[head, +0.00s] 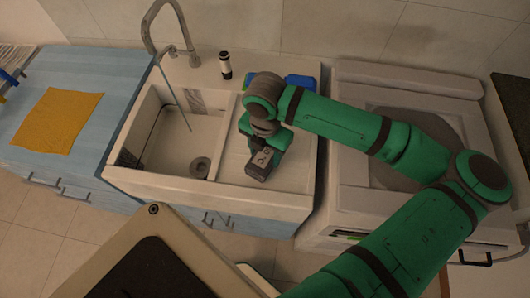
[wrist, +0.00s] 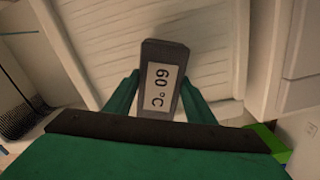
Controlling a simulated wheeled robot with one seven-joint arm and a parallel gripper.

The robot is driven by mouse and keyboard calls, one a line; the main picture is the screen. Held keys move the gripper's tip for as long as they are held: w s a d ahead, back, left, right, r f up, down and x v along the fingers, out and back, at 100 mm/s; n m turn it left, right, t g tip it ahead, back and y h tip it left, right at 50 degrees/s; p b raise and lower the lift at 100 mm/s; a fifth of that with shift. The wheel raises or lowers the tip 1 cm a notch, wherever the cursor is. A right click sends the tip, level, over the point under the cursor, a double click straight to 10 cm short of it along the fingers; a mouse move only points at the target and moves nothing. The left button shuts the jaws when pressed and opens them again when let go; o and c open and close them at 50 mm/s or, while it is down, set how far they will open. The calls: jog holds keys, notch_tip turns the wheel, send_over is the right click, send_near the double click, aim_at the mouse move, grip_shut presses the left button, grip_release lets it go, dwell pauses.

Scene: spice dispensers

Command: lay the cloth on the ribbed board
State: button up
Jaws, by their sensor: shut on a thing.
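The yellow-orange cloth (head: 57,120) lies flat on the light blue counter at the left in the head view. The pale ribbed board (head: 227,163) is the draining side of the sink, right of the basin. It also fills much of the wrist view (wrist: 100,45), with its ribs visible. My gripper (head: 261,148) is over this board, far to the right of the cloth. In the wrist view my gripper (wrist: 160,88) is shut on a dark block (wrist: 176,54) with a white label reading "60 °C". I cannot tell whether the block touches the board.
The sink basin (head: 168,140) with a running tap (head: 176,52) lies between cloth and board. A black-and-white bottle (head: 225,66) and a blue item (head: 300,82) stand behind the board. A white appliance (head: 345,190) stands at the right.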

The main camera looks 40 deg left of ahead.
aim_at(265, 154)
jog(key=shift+f, duration=0.25)
jog(key=o, duration=1.1)
jog(key=shift+r, duration=0.15)
notch_tip(265, 154, up, 12)
